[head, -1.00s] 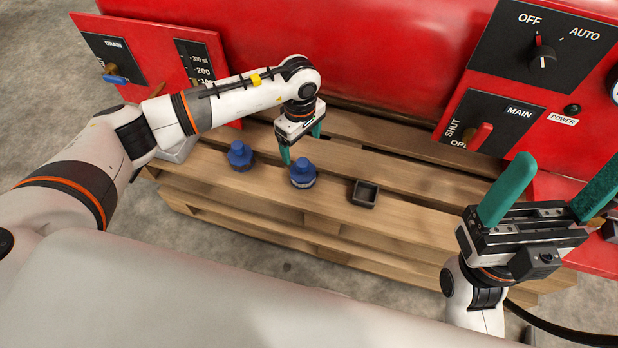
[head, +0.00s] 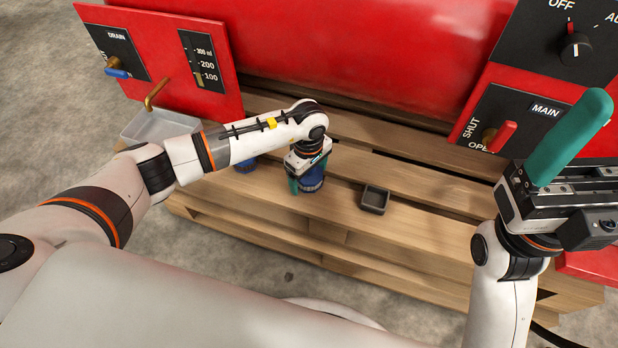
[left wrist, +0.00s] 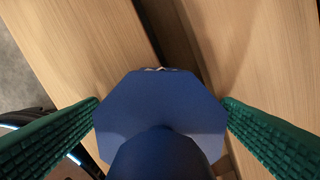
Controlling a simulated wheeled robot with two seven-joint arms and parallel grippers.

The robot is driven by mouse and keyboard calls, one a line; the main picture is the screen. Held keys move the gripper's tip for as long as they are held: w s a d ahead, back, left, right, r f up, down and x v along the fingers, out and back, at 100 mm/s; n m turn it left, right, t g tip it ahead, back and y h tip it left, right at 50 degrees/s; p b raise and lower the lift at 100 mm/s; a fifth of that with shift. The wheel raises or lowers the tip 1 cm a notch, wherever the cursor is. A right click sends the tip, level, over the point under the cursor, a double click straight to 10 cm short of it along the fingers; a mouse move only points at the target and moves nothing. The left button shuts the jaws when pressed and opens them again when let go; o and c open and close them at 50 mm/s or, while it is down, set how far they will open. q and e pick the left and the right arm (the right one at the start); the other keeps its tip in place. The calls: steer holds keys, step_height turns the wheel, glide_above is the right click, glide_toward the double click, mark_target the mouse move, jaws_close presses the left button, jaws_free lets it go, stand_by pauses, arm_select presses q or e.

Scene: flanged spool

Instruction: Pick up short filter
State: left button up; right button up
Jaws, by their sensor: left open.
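One blue filter (head: 314,182) stands on the wooden pallet, partly hidden by my left gripper (head: 309,178). In the left wrist view this blue filter (left wrist: 160,115) lies between the two green fingers, its flat-sided flange close to both; the fingers are apart and I see no clear grip. A second blue filter (head: 245,165) stands to the left, mostly hidden behind my left forearm. I cannot tell from these views which filter is shorter. My right gripper (head: 575,185) is raised at the right, empty, with one green finger clearly visible, set far out on its rail.
A small dark square tray (head: 375,199) sits on the pallet (head: 425,215) right of the filters. A grey bin (head: 150,127) stands at the left below the drain panel (head: 118,55). The red machine (head: 370,50) with its main valve panel (head: 505,125) bounds the back.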

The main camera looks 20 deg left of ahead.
arm_select(q)
steer(key=c, duration=1.1)
